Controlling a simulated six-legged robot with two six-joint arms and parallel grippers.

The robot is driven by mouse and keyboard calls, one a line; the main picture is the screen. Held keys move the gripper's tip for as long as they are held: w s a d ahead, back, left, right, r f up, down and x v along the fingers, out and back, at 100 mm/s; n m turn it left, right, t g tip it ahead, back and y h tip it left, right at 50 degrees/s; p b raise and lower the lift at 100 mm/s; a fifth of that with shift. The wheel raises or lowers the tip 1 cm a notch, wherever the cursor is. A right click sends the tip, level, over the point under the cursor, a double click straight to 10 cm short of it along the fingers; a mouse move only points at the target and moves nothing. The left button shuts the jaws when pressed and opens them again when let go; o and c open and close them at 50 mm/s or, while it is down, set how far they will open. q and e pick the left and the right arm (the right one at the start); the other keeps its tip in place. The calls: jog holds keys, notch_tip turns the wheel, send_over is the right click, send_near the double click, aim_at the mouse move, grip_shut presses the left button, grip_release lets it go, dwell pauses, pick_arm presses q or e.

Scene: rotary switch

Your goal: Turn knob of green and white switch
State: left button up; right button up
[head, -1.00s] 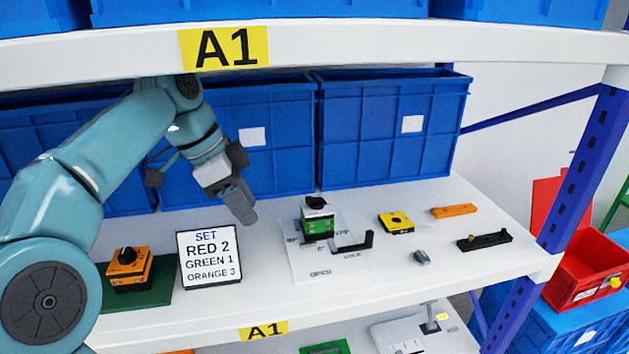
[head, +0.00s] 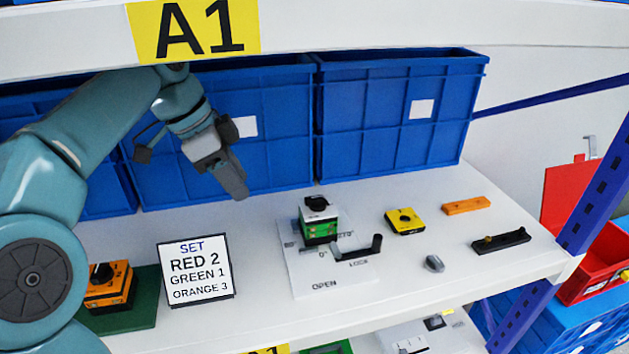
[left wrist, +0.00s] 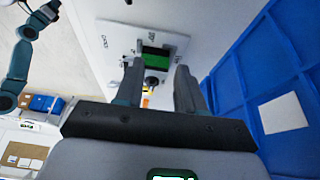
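The green and white switch (head: 319,222) has a black knob (head: 317,203) on its white top and stands upright on a white marked plate (head: 300,280) on the shelf. My left gripper (head: 236,185) is in the air to the left of the switch and above it, in front of the blue bins. In the left wrist view the two fingers (left wrist: 160,85) are apart with nothing held between them. The switch (left wrist: 155,62) shows beyond the gap between the fingertips, at a distance. My right gripper is not in view.
A black handle (head: 358,250) is right of the switch. A yellow block (head: 405,221), an orange bar (head: 466,205) and a black bar (head: 501,240) lie farther right. A sign (head: 196,268) and an orange switch (head: 109,287) stand left. Blue bins (head: 390,120) line the back.

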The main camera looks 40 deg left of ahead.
pick_arm(q)
jog(key=p, duration=0.2)
send_near(322, 196)
jog(key=shift+d+f, duration=0.25)
jog(key=shift+f, duration=0.75)
jog(key=x, duration=0.4)
jog(key=shift+w+d+b, duration=0.1)
jog(key=shift+w+b, duration=0.05)
jog(key=shift+b, duration=0.25)
jog(key=shift+w+d+f, duration=0.15)
jog(key=shift+w+f, duration=0.05)
jog(key=shift+f, duration=0.4)
grip_shut()
